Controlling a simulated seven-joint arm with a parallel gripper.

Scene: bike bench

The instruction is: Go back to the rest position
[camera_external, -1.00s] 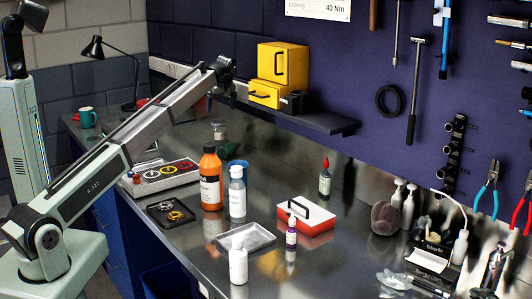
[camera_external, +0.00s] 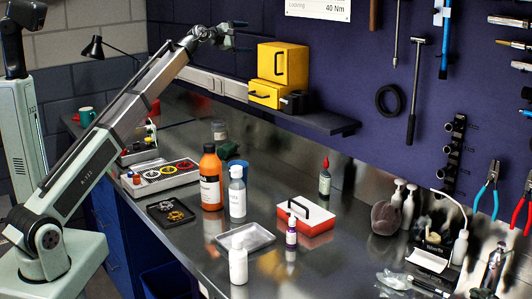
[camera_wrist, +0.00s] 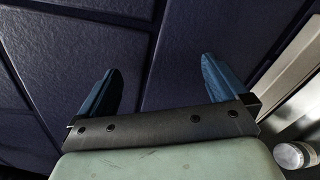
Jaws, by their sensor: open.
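My gripper (camera_external: 236,40) is raised high at the back left, in front of the dark wall and above the shelf, to the left of the yellow cabinet. In the wrist view its two blue fingers (camera_wrist: 158,92) stand wide apart with nothing between them. My arm reaches up and back from its base at the lower left. The fingers touch nothing that I can see.
The yellow cabinet (camera_external: 283,66) stands on the wall shelf (camera_external: 318,122), right of my gripper. Below on the bench are an orange bottle (camera_external: 210,178), a white bottle (camera_external: 237,195), a parts tray (camera_external: 160,178) and a red box (camera_external: 305,216). Air around the gripper is clear.

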